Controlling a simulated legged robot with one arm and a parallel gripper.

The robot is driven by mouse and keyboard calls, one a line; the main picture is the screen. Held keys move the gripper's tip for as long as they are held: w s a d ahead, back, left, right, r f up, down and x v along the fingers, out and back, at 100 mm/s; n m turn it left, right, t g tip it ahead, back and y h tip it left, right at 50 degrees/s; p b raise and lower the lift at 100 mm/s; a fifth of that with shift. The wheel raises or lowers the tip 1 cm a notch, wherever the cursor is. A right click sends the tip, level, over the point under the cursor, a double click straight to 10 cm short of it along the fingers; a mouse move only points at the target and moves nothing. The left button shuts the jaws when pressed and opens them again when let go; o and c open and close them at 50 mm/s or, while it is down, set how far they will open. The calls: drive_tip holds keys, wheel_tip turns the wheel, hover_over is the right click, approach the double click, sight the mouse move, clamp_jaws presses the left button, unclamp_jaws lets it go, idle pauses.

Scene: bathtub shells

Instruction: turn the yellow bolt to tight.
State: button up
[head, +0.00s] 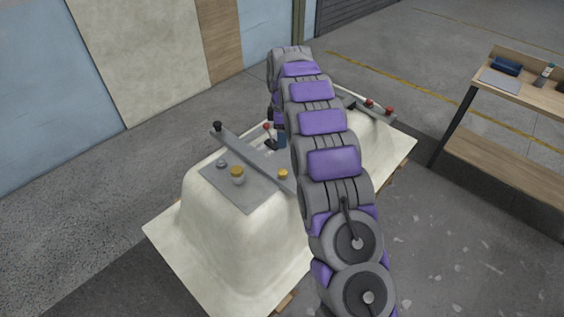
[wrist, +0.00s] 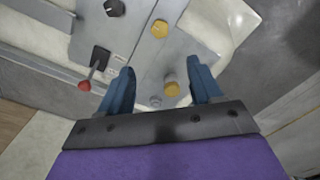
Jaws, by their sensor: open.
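Two yellow-headed pieces show on the bathtub shell, and I cannot tell which is the task's bolt. One yellow head (head: 237,171) tops a grey cylinder on the flat grey plate; it shows in the wrist view (wrist: 172,90) between my fingers, apart from both. The other yellow head (head: 283,174) is on the grey crossbar; in the wrist view it (wrist: 160,28) lies beyond the fingertips. My gripper (wrist: 160,66) is open, with blue fingers spread and nothing held. In the head view my arm mostly hides it; a blue finger shows beside the red-knobbed lever.
A lever with a red ball (wrist: 85,86) stands left of my left finger. A black knob (head: 217,126) is at the bar's far end. A small grey knob (head: 222,163) sits on the plate. More red knobs (head: 389,111) are at the shell's far end. A workbench (head: 535,95) stands at right.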

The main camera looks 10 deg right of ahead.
sight(283, 171)
wheel_tip(283, 171, down, 18)
drive_tip(key=b, duration=0.3)
drive_tip(key=shift+r+b, duration=0.25)
drive_tip(key=shift+b, duration=0.15)
drive_tip(key=c, duration=1)
